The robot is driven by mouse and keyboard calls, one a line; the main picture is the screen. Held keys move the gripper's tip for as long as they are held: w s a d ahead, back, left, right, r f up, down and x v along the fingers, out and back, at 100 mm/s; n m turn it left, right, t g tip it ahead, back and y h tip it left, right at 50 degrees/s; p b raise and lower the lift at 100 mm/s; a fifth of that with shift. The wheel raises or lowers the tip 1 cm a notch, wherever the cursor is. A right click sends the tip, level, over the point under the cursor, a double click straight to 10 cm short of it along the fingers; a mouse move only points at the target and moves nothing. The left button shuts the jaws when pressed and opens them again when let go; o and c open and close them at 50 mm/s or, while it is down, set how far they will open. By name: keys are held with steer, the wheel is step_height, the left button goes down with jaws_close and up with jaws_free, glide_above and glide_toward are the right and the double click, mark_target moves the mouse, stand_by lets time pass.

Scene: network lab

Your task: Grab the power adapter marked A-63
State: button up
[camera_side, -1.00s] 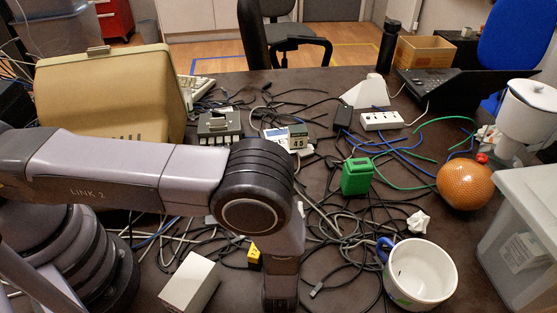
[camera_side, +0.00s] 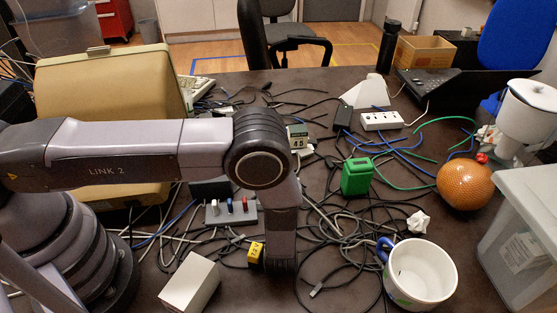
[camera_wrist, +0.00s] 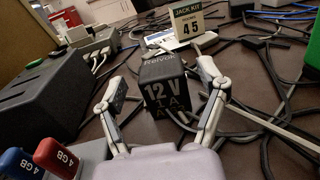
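A black power adapter (camera_wrist: 164,84) stands between my fingers in the wrist view. In the side view my arm hides the fingers and this adapter. A small black block with a yellow label (camera_side: 255,251) lies beside my arm in the side view; its text is too small to read.
A grey hub with memory sticks (camera_side: 231,212) lies left of my arm; a blue stick (camera_wrist: 19,162) shows in the wrist view. A dark box (camera_wrist: 42,100) stands left, a "JACK KIT 45" sign (camera_wrist: 188,25) behind. Loose cables cover the table. A mug (camera_side: 420,272) stands right.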

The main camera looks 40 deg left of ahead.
steer(key=c, duration=1)
steer(key=shift+c, duration=0.4)
steer(key=shift+r, duration=0.1)
